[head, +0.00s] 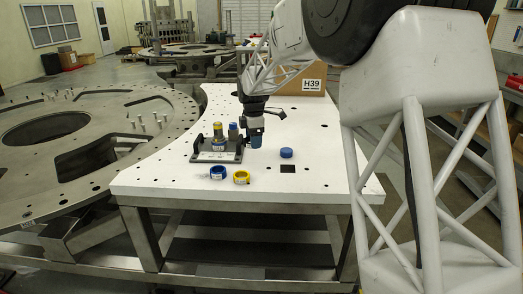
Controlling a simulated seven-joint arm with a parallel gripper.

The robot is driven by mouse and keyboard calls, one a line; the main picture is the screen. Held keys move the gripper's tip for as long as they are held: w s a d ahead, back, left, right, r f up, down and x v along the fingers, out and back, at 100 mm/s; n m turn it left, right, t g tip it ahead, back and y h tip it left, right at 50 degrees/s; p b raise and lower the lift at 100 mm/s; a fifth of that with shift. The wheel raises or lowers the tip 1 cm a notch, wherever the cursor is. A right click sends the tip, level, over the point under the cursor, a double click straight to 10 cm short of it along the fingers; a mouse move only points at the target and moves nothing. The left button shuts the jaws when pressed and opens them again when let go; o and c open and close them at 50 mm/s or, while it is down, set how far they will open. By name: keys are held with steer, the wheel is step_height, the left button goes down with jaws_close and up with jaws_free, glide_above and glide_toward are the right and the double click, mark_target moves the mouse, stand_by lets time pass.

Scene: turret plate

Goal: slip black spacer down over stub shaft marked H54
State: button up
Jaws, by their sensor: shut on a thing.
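My gripper (255,142) points down over the white table, just right of a dark grey fixture (232,157). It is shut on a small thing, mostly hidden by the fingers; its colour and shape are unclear. The fixture carries upright posts. The small labels are too small to read, so I cannot tell which shaft is H54. I cannot make out the black spacer clearly.
A blue ring (217,173) and a yellow ring (241,177) lie in front of the fixture. A box marked H39 (313,84) stands behind. The white table's (335,185) right side is clear.

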glide_toward(220, 130)
steer(key=shift+w+a+r+m, duration=0.15)
steer(key=shift+w+r, duration=0.15)
steer(key=shift+w, duration=0.15)
steer(key=shift+w+a+r+m, duration=0.1)
steer(key=shift+w+r+m, duration=0.05)
steer(key=shift+w+r, duration=0.2)
steer(key=shift+f, duration=0.5)
stand_by(0.4)
steer(key=shift+f, duration=5.6)
steer(key=shift+f, duration=0.15)
steer(key=o, duration=1)
